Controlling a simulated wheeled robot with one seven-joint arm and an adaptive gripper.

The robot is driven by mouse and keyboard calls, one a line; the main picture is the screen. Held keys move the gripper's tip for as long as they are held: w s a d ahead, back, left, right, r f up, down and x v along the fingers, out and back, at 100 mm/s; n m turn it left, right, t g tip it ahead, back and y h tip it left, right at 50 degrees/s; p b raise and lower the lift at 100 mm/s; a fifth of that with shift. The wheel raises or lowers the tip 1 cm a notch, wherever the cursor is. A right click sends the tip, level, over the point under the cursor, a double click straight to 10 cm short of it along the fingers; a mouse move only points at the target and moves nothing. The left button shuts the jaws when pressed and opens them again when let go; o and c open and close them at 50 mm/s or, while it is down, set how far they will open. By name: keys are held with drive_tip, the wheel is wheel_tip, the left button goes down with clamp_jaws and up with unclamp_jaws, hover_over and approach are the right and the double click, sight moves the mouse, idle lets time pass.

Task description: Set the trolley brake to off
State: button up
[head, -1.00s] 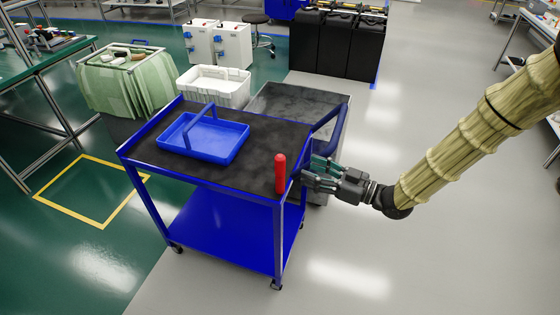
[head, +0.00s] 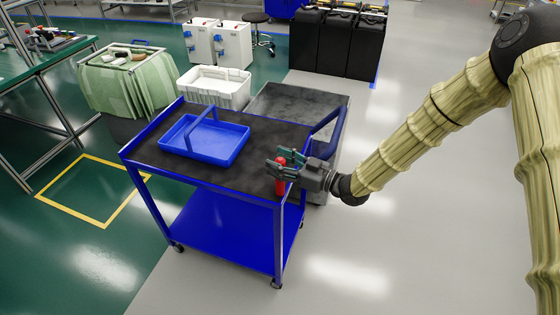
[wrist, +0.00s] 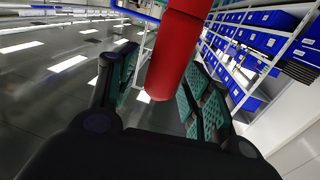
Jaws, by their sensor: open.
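The blue trolley (head: 222,226) stands in the middle of the head view, with a dark top and a blue lower shelf. A red upright lever (head: 280,186), which looks like the brake handle, is at its near right corner. My gripper (head: 284,164) is at the lever, with its fingers around the upper part. In the wrist view the red lever (wrist: 176,55) runs down between the open fingers (wrist: 160,85). A gap shows between the lever and the left finger; I cannot tell whether the right finger touches it.
A blue tray with a handle (head: 231,155) sits on the trolley top. The blue push bar (head: 336,128) is at the right end. A grey cabinet (head: 298,100) and a white crate (head: 213,92) stand behind. The floor to the right is clear.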

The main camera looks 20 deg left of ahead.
clamp_jaws()
